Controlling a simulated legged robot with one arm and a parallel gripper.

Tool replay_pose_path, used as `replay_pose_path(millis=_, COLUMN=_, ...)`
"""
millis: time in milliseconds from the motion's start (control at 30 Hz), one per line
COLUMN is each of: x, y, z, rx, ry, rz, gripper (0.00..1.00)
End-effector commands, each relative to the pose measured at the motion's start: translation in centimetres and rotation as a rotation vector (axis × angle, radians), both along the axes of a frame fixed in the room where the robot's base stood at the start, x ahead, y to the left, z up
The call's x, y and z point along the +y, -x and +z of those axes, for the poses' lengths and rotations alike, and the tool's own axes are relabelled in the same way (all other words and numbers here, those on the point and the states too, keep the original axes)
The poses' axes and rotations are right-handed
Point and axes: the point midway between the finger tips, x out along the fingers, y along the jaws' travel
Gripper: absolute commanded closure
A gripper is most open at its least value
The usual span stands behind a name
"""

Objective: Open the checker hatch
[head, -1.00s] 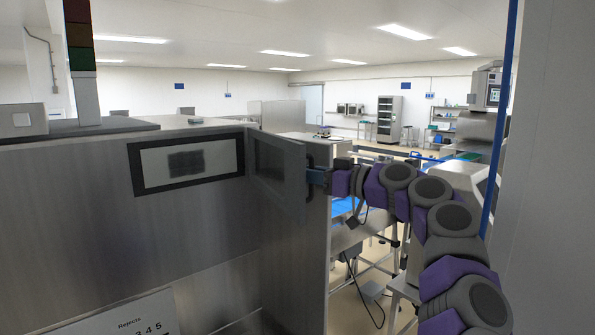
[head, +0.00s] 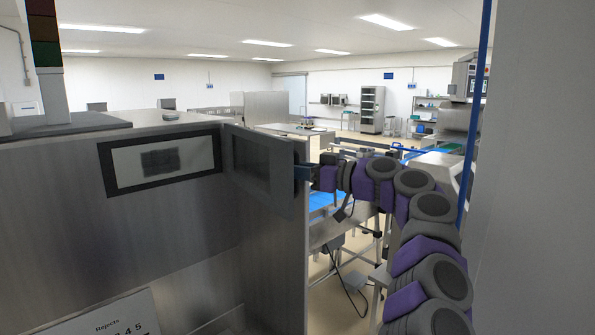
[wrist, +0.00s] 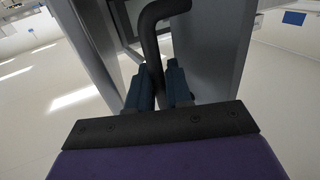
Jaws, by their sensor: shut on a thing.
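The checker hatch (head: 258,168) is a grey panel with a dark window. In the head view it stands swung out at an angle, to the right of a dark-framed rectangle (head: 108,168) on the front of the steel cabinet. Its left edge meets the cabinet by that frame. A black bent handle (wrist: 153,45) is on the hatch; in the wrist view it runs down between my fingers. My gripper (wrist: 162,88) is shut on this handle. In the head view my gripper (head: 308,172) is at the hatch's right edge, and the handle is mostly hidden.
A blue upright bar (head: 474,110) and a pale wall (head: 535,180) stand close on the right. Behind my arm are a blue surface (head: 325,200) and stand legs.

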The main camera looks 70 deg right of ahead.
Motion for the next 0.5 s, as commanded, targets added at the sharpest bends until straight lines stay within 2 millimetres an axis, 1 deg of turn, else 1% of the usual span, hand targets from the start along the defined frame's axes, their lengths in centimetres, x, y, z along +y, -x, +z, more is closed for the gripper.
replay_pose_path(millis=33, x=0.08, y=-0.01, z=0.43, rx=-0.008, ry=0.003, rz=0.000, gripper=1.00)
replay_pose_path(millis=67, x=0.08, y=-0.01, z=0.43, rx=-0.008, ry=0.003, rz=0.001, gripper=1.00)
replay_pose_path(millis=100, x=0.08, y=0.00, z=0.44, rx=-0.008, ry=0.003, rz=0.000, gripper=0.78)
replay_pose_path(millis=233, x=0.05, y=-0.01, z=0.32, rx=-0.006, ry=0.003, rz=0.000, gripper=0.65)
replay_pose_path(millis=500, x=-0.03, y=0.00, z=0.19, rx=-0.003, ry=0.000, rz=0.000, gripper=0.65)
